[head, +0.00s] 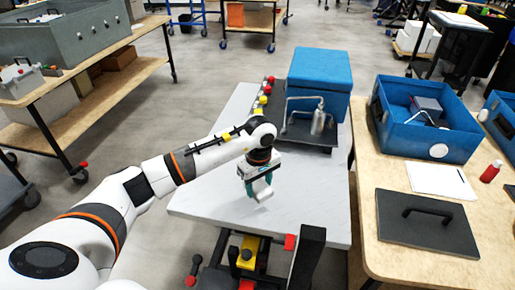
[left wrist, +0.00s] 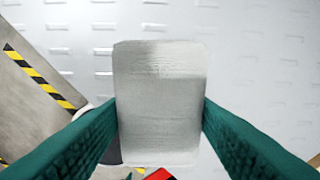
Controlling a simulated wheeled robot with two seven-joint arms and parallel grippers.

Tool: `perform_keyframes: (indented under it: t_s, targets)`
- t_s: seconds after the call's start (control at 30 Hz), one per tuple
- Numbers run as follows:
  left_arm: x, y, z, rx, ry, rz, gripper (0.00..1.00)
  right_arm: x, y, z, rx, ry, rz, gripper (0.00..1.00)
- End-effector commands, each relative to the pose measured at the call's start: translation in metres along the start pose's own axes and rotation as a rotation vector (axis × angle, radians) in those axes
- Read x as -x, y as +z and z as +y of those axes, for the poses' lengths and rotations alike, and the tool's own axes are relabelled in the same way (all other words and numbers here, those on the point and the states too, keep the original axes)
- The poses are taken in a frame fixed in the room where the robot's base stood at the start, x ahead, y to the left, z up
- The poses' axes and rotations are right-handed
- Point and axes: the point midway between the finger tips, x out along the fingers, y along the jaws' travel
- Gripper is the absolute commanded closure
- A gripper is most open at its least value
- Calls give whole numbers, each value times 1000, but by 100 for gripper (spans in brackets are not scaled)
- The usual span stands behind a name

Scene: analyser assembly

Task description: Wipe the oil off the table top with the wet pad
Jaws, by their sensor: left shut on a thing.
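The light grey table top (head: 210,192) is in the middle of the head view. My left gripper (head: 260,186) is over its front middle part, pointing down. It is shut on the wet pad (left wrist: 160,105), a pale grey block with rounded corners. In the left wrist view the green fingers of the left gripper (left wrist: 160,125) press on the pad's two sides. In the head view the pad is small and low between the fingers; I cannot tell whether it touches the table top. I make out no oil for sure. My right gripper is not in view.
A blue box (head: 320,70) and a metal fixture (head: 318,120) stand at the table's back. Red and yellow buttons line its left back edge. To the right, a wooden bench (head: 385,185) holds a blue bin (head: 425,140) and a dark lid (head: 425,222). The table's left front is clear.

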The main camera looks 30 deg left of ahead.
Motion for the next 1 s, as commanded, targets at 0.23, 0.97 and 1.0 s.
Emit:
perform_keyframes:
  t_s: [0.23,0.97,1.0]
  targets:
    - [24,2,1,6,-1,-1,70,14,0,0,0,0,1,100]
    - [23,-1,4,-19,0,0,70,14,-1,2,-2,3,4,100]
    - [20,-4,7,-44,1,0,70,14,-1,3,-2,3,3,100]
